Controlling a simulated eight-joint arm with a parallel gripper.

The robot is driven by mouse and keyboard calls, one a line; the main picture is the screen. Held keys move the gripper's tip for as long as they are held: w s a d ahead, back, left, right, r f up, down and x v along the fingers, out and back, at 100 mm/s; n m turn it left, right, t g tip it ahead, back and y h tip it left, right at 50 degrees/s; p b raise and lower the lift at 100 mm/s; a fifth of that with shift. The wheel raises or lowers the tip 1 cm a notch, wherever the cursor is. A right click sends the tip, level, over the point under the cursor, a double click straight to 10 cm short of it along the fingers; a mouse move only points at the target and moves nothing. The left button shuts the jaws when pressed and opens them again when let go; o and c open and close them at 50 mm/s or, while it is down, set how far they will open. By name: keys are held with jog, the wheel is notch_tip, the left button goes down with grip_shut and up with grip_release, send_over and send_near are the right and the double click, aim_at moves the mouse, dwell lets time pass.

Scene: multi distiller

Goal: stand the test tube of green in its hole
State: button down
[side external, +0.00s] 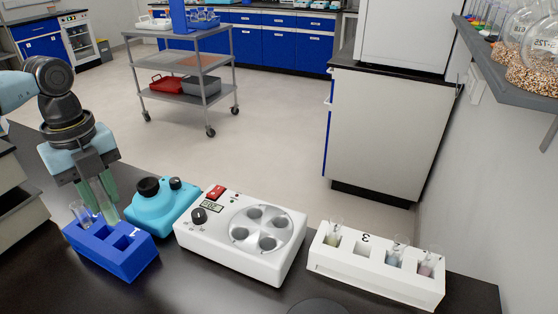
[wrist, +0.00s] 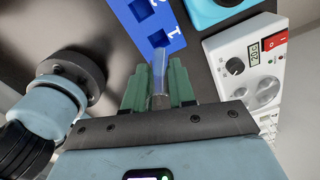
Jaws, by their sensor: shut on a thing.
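My gripper (side external: 98,198) is at the left, over the blue rack (side external: 130,265), with its green fingers shut on a clear test tube (wrist: 160,62). The wrist view shows my gripper (wrist: 159,92) with that tube between the fingers, its far end by the rack's hole marked 1. I cannot tell the colour of its contents, or whether its end is inside a hole. A tube with yellow-green contents (side external: 333,238) stands in the leftmost hole of the white rack (side external: 350,272).
A white centrifuge (side external: 225,245) and a teal device (side external: 160,208) stand between the racks. The dark bench front is clear.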

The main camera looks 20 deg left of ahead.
aim_at(109, 213)
jog(key=shift+f, duration=2.2)
jog(key=shift+f, duration=0.1)
jog(key=shift+f, duration=2.4)
jog(key=c, duration=0.9)
grip_release()
jog(key=shift+o, duration=0.2)
jog(key=shift+r, duration=3.5)
